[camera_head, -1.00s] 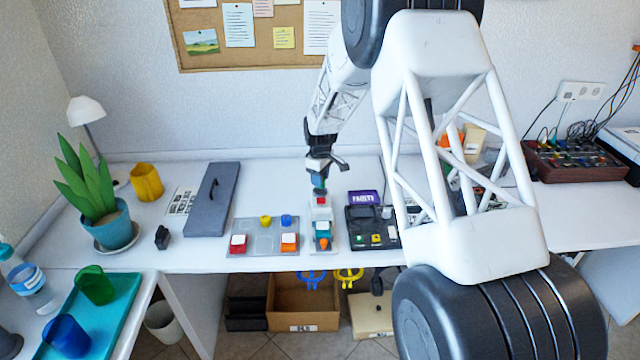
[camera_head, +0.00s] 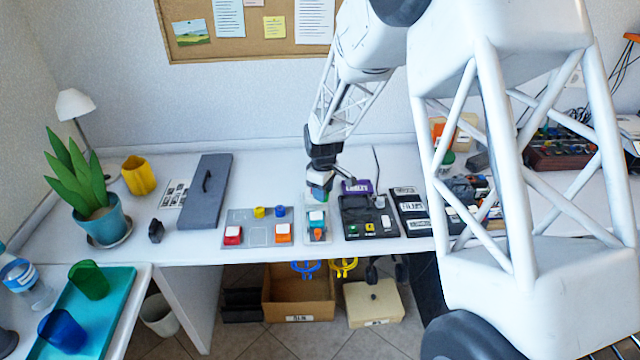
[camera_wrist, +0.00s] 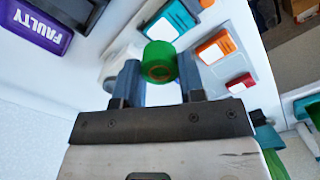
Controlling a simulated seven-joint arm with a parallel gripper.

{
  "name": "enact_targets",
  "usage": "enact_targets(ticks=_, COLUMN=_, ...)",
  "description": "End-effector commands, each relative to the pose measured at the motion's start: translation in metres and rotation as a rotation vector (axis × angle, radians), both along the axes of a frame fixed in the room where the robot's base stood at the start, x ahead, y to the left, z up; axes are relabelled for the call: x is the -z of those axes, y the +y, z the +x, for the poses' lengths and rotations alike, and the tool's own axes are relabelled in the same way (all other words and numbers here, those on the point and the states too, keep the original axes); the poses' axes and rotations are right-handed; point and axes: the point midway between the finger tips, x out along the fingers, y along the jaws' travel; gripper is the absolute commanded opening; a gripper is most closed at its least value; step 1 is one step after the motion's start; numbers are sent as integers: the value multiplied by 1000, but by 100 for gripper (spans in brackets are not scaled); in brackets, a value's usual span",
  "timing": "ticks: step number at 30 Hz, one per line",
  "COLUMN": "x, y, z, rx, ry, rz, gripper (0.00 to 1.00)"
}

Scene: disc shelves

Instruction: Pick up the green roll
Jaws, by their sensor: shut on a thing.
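The green roll (camera_wrist: 158,50) is a short green ring with a brown core, seen in the wrist view between my two finger tips. My gripper (camera_wrist: 160,78) is shut on it, one finger at each side. In the head view my gripper (camera_head: 321,190) is low over the back end of a narrow grey tray (camera_head: 306,236) of coloured labelled blocks. The roll is mostly hidden by my gripper there. I cannot tell whether it touches the surface below it.
A purple box marked FAULTY (camera_head: 357,187) and a black tray (camera_head: 371,230) stand close on the right. A grey plate with coloured blocks (camera_head: 258,236) is on the left. A grey panel (camera_head: 206,180), a yellow cup (camera_head: 138,176) and a potted plant (camera_head: 104,225) stand farther left.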

Motion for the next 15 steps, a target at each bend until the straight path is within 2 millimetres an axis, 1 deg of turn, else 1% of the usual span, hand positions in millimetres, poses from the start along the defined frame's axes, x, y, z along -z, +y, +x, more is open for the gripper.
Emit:
enact_targets(ticks=3, x=-1, y=-1, z=-10, rx=0, ry=0, rz=0, gripper=14)
enact_targets(ticks=6, x=-1, y=-2, z=-15, rx=0, ry=0, rz=0, gripper=14)
enact_targets(ticks=15, x=-2, y=-3, z=-19, rx=0, ry=0, rz=0, gripper=14)
